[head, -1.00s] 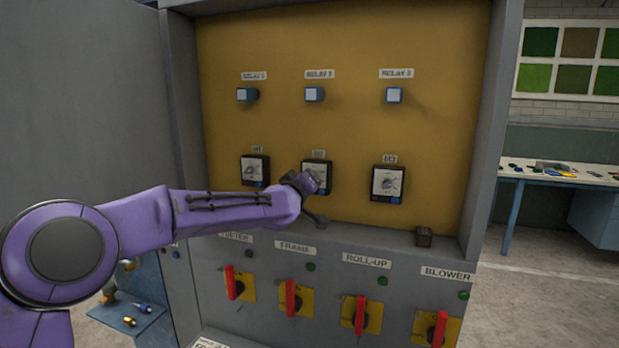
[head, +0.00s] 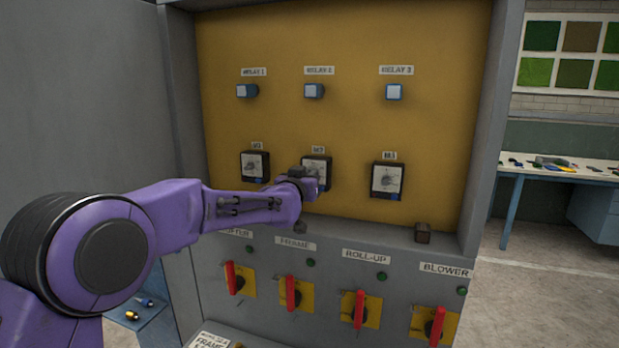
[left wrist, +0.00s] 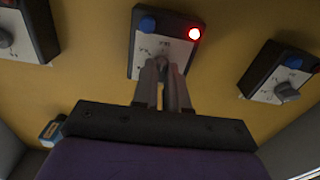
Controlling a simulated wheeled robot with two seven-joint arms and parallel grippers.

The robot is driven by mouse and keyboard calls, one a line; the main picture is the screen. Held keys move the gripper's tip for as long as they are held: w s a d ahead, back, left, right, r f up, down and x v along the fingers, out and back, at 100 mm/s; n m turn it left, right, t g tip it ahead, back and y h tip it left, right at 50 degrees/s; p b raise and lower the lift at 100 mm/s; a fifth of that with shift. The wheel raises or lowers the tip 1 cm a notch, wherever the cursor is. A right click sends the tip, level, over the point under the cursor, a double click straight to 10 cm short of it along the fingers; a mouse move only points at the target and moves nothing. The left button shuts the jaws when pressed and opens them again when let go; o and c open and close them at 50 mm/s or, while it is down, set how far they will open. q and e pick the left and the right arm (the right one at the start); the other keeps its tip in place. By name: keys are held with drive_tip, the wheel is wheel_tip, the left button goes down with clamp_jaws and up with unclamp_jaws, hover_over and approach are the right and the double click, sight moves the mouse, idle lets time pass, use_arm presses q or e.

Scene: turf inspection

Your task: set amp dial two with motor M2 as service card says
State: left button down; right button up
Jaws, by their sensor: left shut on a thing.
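The M2 amp dial (head: 316,165) is the middle of three dark boxes with pale faces on the yellow panel, below the M2 label (head: 318,149). My left gripper (head: 312,187) is at this dial and covers its lower part in the head view. In the left wrist view, the fingers of my left gripper (left wrist: 163,72) are shut on the knob of the M2 dial (left wrist: 146,45), hiding most of it. A red lamp (left wrist: 194,34) glows on this dial's box beside a blue button (left wrist: 147,25). The pointer's setting cannot be read. My right gripper is out of view.
The M1 dial (head: 255,165) and M3 dial (head: 387,180) flank it. Three relay buttons sit above. Below are red-handled switches, including FRAME (head: 292,292) and BLOWER (head: 437,326). A white card (head: 214,341), partly cut off, lies at the bottom. A small dark block (head: 422,233) sits on the ledge.

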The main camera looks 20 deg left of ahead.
use_arm(q)
drive_tip(key=shift+f, duration=0.1)
idle(0.4)
drive_tip(key=c, duration=1.2)
unclamp_jaws()
drive_tip(key=shift+o, duration=0.2)
drive_tip(key=s+b, duration=0.4)
drive_tip(key=s, duration=0.6)
drive_tip(key=shift+s+a+b, duration=0.15)
drive_tip(key=shift+s+b, duration=0.15)
drive_tip(key=shift+b, duration=0.1)
